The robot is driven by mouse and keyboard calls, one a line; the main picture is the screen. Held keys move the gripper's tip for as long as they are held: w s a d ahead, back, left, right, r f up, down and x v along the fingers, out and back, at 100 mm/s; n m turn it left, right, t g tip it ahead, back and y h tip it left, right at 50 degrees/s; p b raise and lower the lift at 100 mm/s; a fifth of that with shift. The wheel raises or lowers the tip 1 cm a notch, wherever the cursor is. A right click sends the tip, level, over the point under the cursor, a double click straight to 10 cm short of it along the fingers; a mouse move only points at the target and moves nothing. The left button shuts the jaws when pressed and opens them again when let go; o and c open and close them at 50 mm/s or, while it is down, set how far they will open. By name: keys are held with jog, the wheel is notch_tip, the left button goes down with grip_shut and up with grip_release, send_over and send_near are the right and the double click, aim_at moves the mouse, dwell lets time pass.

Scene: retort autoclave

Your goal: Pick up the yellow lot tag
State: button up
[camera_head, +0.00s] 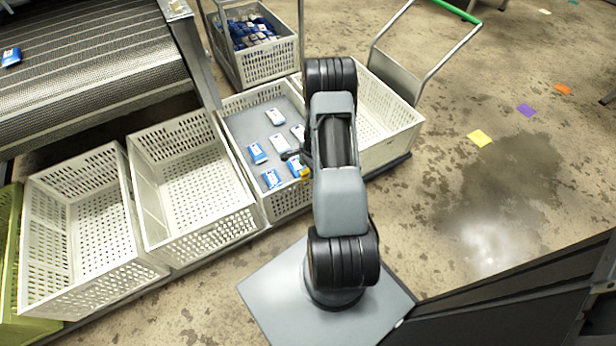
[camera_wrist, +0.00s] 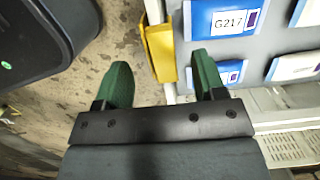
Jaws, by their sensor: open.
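The yellow lot tag (camera_wrist: 160,52) hangs over the rim of a crate (camera_wrist: 172,20) in the wrist view. In the head view a small yellow piece of it (camera_head: 306,174) shows at the crate's near edge, beside my arm. My gripper (camera_wrist: 161,62) is open, with one green fingertip on each side of the tag. I cannot tell whether either finger touches it. The gripper is mostly hidden behind my arm in the head view.
The tagged crate (camera_head: 233,105) holds several blue-and-white pouches (camera_head: 280,143) on a grey layer. Empty white crates (camera_head: 150,205) stand to its left, another to its right. A filled crate (camera_head: 270,66) stands behind. A yellow square (camera_head: 480,138) lies on the open floor at right.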

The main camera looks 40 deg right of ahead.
jog(key=f+b, duration=0.1)
jog(key=f, duration=0.2)
jog(key=f+b, duration=0.1)
jog(key=f, duration=0.1)
jog(key=shift+a+f+b, duration=0.1)
jog(key=shift+a+b, duration=0.2)
jog(key=shift+a, duration=0.05)
jog(key=shift+c, duration=0.4)
jog(key=c, duration=0.9)
